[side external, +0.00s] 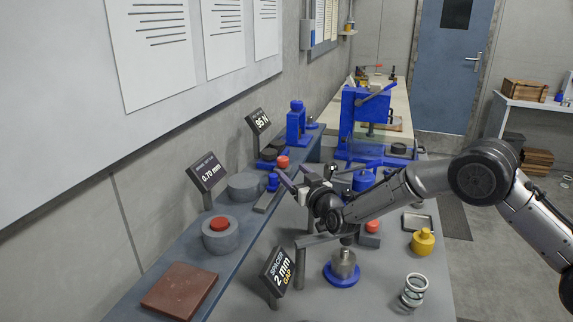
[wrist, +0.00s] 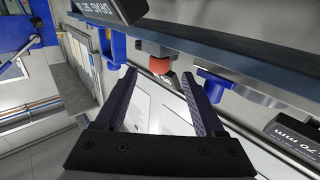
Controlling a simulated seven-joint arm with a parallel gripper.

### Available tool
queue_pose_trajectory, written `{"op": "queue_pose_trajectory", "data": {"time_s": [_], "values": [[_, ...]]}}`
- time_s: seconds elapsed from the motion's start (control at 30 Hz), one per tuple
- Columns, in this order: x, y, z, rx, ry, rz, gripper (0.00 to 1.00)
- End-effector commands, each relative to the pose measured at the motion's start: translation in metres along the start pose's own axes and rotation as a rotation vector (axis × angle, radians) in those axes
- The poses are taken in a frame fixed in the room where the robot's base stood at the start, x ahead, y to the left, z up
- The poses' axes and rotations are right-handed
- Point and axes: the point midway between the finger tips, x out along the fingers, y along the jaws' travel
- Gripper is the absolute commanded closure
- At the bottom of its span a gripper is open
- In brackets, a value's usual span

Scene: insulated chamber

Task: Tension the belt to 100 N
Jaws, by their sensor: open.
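A dark tilted display (side external: 258,121) reading 95 N stands on the raised ledge by the wall. A red knob (side external: 282,161) sits below it, by a low blue base (side external: 265,164). A blue knob (side external: 272,183) on a grey bar is nearer the camera. My gripper (side external: 289,174) is close to both knobs, pointing towards the ledge. In the wrist view my gripper (wrist: 160,78) is open and empty. The red knob (wrist: 160,66) shows between its fingertips, apparently beyond them. The blue knob (wrist: 214,84) is right of the right finger. I cannot make out a belt.
Below are a 2 mm spacer sign (side external: 279,275), a metal cylinder (side external: 343,264), a spring (side external: 413,290) and a yellow weight (side external: 423,241).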

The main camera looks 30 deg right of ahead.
Motion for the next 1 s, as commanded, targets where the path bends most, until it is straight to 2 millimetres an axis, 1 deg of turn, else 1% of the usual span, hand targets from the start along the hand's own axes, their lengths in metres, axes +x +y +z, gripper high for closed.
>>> {"op": "queue_pose_trajectory", "data": {"time_s": [0.03, 0.1, 0.3, 0.47, 0.67, 0.7, 0.87, 1.0], "values": [[0.012, 0.001, -0.005, 0.004, 0.010, 0.003, 0.29], [0.022, 0.001, -0.005, 0.003, 0.008, 0.002, 0.29], [0.042, 0.001, -0.006, 0.003, 0.008, 0.002, 0.29], [0.046, 0.001, -0.006, 0.003, 0.007, 0.002, 0.29], [0.047, 0.001, -0.006, 0.003, 0.007, 0.002, 0.29], [0.047, 0.001, -0.006, 0.003, 0.007, 0.002, 0.31], [0.047, 0.001, -0.006, 0.003, 0.007, 0.001, 0.60], [0.046, 0.001, -0.006, 0.003, 0.007, 0.001, 0.85]]}}
